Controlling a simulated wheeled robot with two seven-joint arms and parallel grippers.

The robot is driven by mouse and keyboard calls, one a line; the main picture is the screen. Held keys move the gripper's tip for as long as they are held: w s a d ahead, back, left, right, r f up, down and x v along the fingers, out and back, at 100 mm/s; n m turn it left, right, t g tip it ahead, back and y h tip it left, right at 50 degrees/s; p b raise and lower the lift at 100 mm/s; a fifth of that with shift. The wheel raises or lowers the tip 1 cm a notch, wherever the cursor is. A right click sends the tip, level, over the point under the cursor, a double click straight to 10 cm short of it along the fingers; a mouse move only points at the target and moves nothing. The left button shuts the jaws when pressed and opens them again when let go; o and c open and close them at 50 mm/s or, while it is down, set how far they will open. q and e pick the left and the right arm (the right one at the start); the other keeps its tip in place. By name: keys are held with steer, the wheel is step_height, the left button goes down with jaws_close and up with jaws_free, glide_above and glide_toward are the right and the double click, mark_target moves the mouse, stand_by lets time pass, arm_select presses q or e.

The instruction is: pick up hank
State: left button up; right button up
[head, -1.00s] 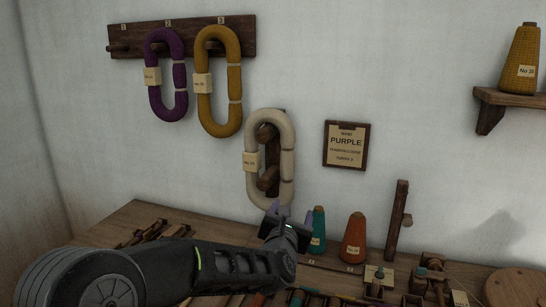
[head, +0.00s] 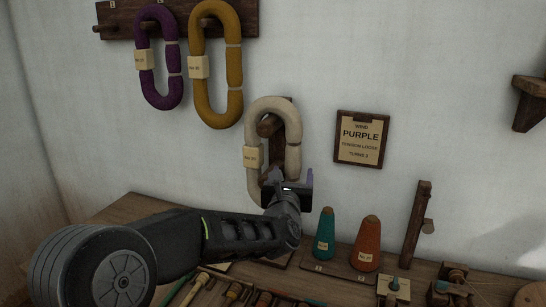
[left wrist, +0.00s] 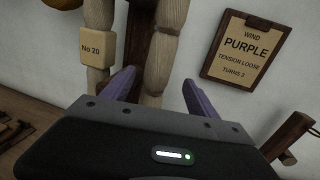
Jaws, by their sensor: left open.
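A cream hank (head: 293,130) with a tag hangs on a dark wall bracket. A purple hank (head: 145,75) and a mustard hank (head: 235,70) hang from the peg rail on the left. My left gripper (head: 290,177) is open and empty, in front of the cream hank's lower right part and hiding some of it. In the left wrist view, the cream hank's right strand (left wrist: 161,60) shows between the open purple fingers (left wrist: 158,92). How far the fingertips are from it I cannot tell. My right gripper is out of view.
A sign reading "WIND PURPLE" (head: 361,139) hangs right of the cream hank. A teal cone (head: 324,236), an orange cone (head: 367,245) and a wooden post (head: 415,225) stand on the bench below. Tools lie along the bench front.

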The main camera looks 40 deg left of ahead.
mark_target(292, 170)
arm_select(q)
steer(key=shift+w+a, duration=0.15)
steer(key=shift+w, duration=0.1)
steer(key=shift+a+p+x, duration=0.2)
steer(key=shift+p+x, duration=0.25)
steer(key=shift+x, duration=2.25)
steer(key=shift+s+f, duration=0.1)
steer(key=shift+s, duration=0.1)
jaws_close()
